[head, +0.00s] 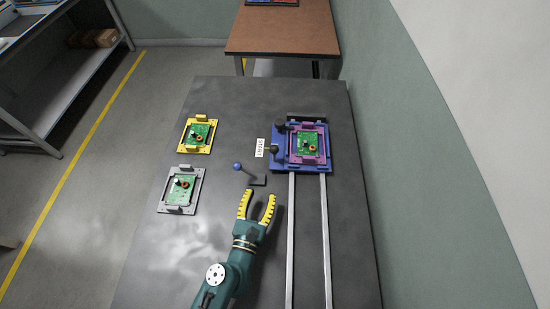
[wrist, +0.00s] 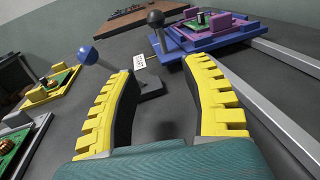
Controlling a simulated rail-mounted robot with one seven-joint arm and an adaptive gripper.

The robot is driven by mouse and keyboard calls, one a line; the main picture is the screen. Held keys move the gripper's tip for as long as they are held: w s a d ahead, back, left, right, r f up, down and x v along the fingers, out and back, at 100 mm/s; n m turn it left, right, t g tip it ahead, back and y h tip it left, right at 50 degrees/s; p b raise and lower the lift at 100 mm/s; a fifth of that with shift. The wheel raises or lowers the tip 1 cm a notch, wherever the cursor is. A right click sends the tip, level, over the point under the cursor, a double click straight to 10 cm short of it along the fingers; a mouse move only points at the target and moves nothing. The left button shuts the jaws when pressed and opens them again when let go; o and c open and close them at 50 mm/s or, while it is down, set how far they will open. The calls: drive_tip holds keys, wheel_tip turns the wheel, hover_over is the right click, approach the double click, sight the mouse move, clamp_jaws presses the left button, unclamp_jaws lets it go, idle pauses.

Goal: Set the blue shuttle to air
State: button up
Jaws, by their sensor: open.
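The blue shuttle (head: 280,162) sits at the far end of two rails and carries a purple frame (head: 322,146) with a green circuit board (head: 307,144). Dark knobs (head: 274,150) stand at its left side; one dark ball knob (wrist: 155,18) on a lever shows in the wrist view. My gripper (head: 258,194) is open and empty, left of the rails and short of the shuttle. In the wrist view its yellow fingers (wrist: 163,72) are spread apart. A blue-knobbed lever (head: 238,167) on a dark base stands just beyond the fingertips, left of the shuttle.
A white label (head: 260,148) lies left of the shuttle; its text is hard to read. A yellow frame (head: 187,147) and a grey frame (head: 165,208), each with a board, lie at left. Two pale rails (head: 291,240) run toward me. A brown table (head: 285,35) stands beyond.

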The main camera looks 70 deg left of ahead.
sight(274, 156)
drive_tip(key=x, duration=1.5)
drive_tip(key=shift+w+r+p, duration=0.1)
drive_tip(key=shift+w+p, duration=0.05)
drive_tip(key=shift+p, duration=0.2)
clamp_jaws()
